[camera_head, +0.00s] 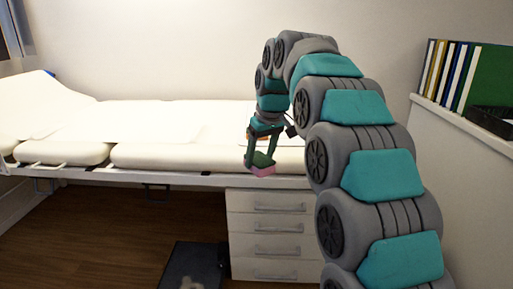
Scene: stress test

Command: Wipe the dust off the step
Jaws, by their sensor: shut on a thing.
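My gripper (260,162) is shut on a small pink block, perhaps a sponge (263,171). It holds the block in the air in front of the bed's edge, above the drawer unit's top front. A dark, low step (187,262) stands on the floor at the bottom, left of the drawers. A pale greyish patch (194,283), possibly dust, lies on the step at the picture's lower edge. The near part of the step is cut off by the frame. The block is well above the step and apart from it.
A white padded bed (165,155) runs along the back wall. A white drawer unit (270,236) stands below it, right of the step. Books (455,75) and a dark tray (492,120) sit on a ledge at right. Wooden floor (95,225) lies open to the left.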

